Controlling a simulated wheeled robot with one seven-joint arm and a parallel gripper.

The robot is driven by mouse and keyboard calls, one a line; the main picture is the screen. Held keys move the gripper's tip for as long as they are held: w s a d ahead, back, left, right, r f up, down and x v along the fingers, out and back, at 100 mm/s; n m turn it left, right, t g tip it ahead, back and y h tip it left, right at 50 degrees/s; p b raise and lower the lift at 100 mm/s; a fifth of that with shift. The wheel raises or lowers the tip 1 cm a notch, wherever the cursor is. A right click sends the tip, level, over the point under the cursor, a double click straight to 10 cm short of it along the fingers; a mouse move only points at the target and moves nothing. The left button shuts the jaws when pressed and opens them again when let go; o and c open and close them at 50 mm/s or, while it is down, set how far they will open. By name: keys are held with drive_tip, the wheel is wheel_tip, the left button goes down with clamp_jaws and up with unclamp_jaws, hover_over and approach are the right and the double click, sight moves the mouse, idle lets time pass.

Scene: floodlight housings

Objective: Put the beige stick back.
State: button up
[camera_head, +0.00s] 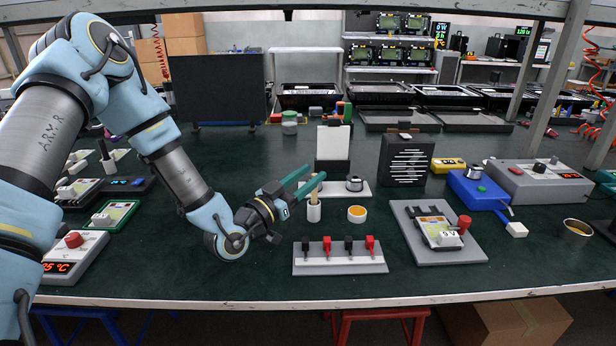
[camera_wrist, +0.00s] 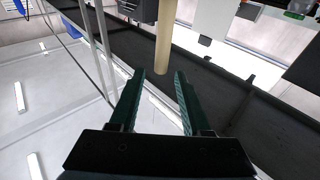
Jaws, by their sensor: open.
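The beige stick (camera_head: 314,196) stands upright in a small white cup (camera_head: 314,213) on the green bench, near the middle of the head view. My gripper (camera_head: 316,179) is at the stick's upper part, with its green fingers spread. In the wrist view the stick (camera_wrist: 163,42) runs down from the top edge, and its free end lies near the gap between the fingertips of my gripper (camera_wrist: 163,74). The fingers look apart from the stick, with dark gaps on both sides. The lower end of the stick is hidden in the cup.
A grey block with red and black clips (camera_head: 340,265) lies in front. A board with a device (camera_head: 470,248) is to the right, and a black slotted box (camera_head: 405,160) stands behind.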

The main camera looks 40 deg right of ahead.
drive_tip(key=r+b+v, duration=0.1)
drive_tip(key=b+v, duration=0.1)
drive_tip(key=v, duration=0.5)
drive_tip(key=shift+a+f+b, duration=0.25)
drive_tip(key=shift+f+b, duration=0.05)
drive_tip(key=shift+w, duration=0.15)
